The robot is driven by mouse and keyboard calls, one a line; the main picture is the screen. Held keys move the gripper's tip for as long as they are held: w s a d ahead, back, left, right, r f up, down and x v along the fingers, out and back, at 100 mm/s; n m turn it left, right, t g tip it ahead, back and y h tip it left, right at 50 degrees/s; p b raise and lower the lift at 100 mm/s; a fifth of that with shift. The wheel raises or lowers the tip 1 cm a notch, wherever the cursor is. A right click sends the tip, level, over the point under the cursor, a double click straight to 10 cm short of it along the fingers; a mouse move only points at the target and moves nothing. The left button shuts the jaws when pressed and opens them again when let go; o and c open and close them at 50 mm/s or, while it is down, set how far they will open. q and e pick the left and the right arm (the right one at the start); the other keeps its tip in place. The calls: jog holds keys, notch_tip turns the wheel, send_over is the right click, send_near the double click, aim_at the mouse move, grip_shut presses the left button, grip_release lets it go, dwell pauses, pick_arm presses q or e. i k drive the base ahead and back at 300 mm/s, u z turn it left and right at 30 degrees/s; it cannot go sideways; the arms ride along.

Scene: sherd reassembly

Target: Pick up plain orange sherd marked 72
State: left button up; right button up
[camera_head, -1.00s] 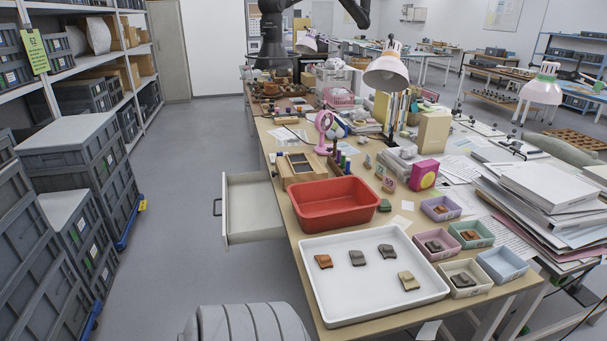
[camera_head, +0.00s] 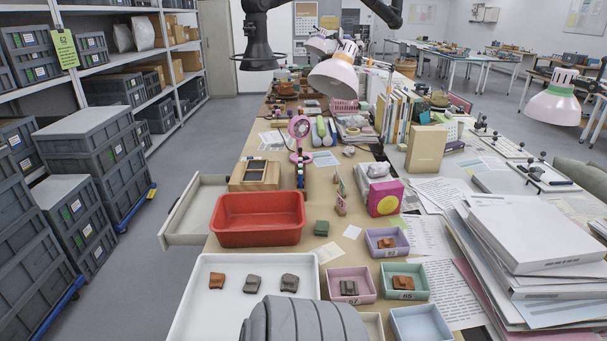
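A plain orange-brown sherd (camera_head: 217,281) lies at the left of a row on the white tray (camera_head: 196,318). No mark on it is readable. A grey sherd (camera_head: 252,284) and a darker grey sherd (camera_head: 289,282) lie to its right, apart from each other. Other orange-brown sherds lie in the purple box (camera_head: 376,251) and the green box (camera_head: 417,293). Neither of my grippers shows in this view. A grey ribbed rounded shape at the bottom middle hides the tray's near right part.
A red basin (camera_head: 257,238) stands behind the tray, beside an open drawer (camera_head: 187,232). A pink box (camera_head: 353,298) with a grey sherd and an empty light-blue box (camera_head: 420,334) stand to the right. Paper stacks (camera_head: 535,235) fill the right side. A black ring-ended arm hangs above the bench.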

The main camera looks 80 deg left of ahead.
aim_at(218, 279)
jog(key=i, duration=0.4)
jog(key=u, duration=2.8)
jog(key=i, duration=0.45)
jog(key=u, duration=0.3)
